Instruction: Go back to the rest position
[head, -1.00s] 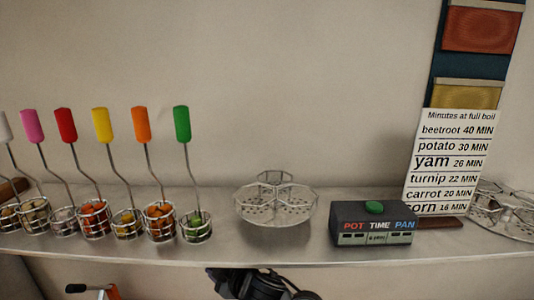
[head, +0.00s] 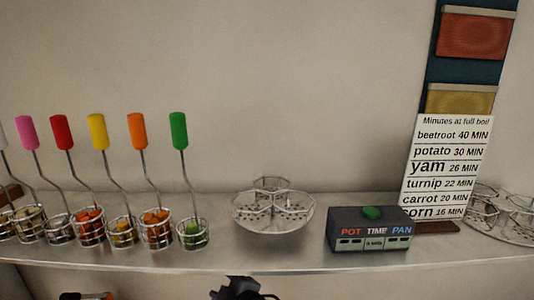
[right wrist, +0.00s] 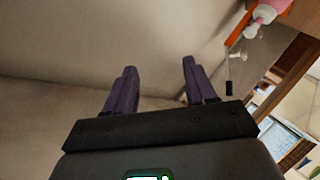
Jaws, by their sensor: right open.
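My right gripper (head: 240,290) shows only as a dark part at the bottom edge of the head view, below the front edge of the shelf. In the right wrist view its two dark purple fingers (right wrist: 157,78) stand well apart with nothing between them. They point toward a plain pale wall. My left gripper is not seen in the head view.
A metal shelf (head: 290,258) carries wire baskets with coloured handles (head: 110,230), a wire rack (head: 273,208), a timer box (head: 370,232) and a boiling-times sign (head: 447,165). An orange and dark item (head: 85,296) shows below the shelf.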

